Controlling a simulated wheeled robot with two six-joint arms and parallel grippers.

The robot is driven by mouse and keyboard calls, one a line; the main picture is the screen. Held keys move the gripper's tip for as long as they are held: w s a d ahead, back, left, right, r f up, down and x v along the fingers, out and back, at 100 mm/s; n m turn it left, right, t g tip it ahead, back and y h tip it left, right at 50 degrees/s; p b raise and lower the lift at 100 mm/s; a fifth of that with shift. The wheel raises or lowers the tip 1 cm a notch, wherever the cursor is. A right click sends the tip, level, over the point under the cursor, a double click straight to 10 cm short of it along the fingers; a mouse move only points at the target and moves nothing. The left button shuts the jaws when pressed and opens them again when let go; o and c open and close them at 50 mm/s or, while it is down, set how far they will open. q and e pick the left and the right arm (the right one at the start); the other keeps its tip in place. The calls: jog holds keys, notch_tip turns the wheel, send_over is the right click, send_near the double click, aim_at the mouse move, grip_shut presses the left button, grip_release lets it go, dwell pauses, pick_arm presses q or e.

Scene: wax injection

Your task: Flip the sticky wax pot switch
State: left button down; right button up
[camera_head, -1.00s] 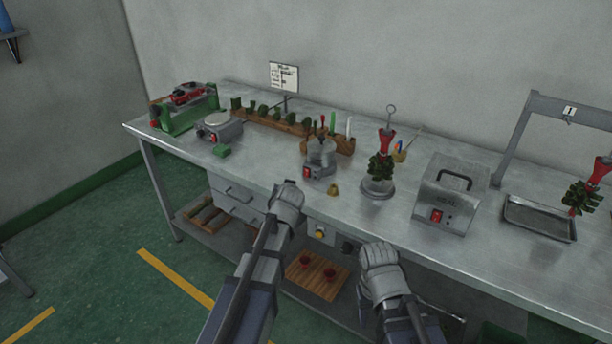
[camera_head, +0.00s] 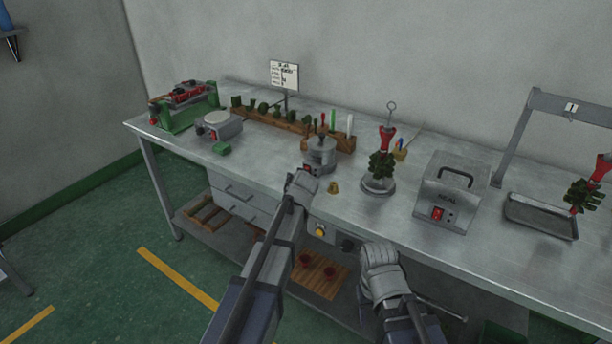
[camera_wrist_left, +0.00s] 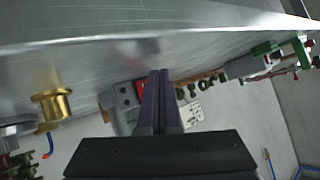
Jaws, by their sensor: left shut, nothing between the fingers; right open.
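The sticky wax pot (camera_head: 320,155) is a small grey heated pot with a lid, standing near the front of the bench. Its red switch (camera_head: 307,168) is on the front face, partly covered by my left gripper (camera_head: 302,178). In the left wrist view, the pot's grey housing (camera_wrist_left: 121,105) and red switch (camera_wrist_left: 140,88) lie just beyond my shut, empty left fingers (camera_wrist_left: 160,80), which partly hide them. I cannot tell whether they touch the switch. My right gripper (camera_head: 380,256) is open, low in front of the bench edge, away from the pot.
A small brass piece (camera_head: 333,187) stands right of the pot. A wooden rack (camera_head: 270,119) is behind. A green block (camera_head: 221,149) lies left.

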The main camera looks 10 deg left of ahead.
pick_arm(q)
jog(key=shift+w+d+f, duration=0.1)
jog(key=shift+w+d, duration=0.15)
jog(key=shift+w, duration=0.35)
jog(key=shift+w+d+f, duration=0.1)
jog(key=shift+w+d, duration=0.1)
jog(key=shift+w, duration=0.35)
jog(key=shift+w, duration=0.1)
dwell(1.1)
jog(key=shift+w+d, duration=0.15)
jog(key=shift+w, duration=0.15)
jog(key=shift+w+d, duration=0.1)
jog(key=shift+w, duration=0.15)
dwell(0.6)
jog(key=shift+s, duration=0.1)
jog(key=shift+s+a, duration=0.25)
jog(key=shift+s, duration=0.35)
jog(key=shift+s+a+r, duration=0.15)
jog(key=shift+s+a, duration=0.15)
jog(key=shift+s, duration=0.5)
jog(key=shift+s+a+r, duration=0.1)
jog(key=shift+s+a, duration=0.15)
jog(key=shift+s, duration=0.5)
jog(key=shift+s+a+r, duration=0.15)
jog(key=shift+s+a, duration=0.15)
jog(key=shift+s, duration=0.5)
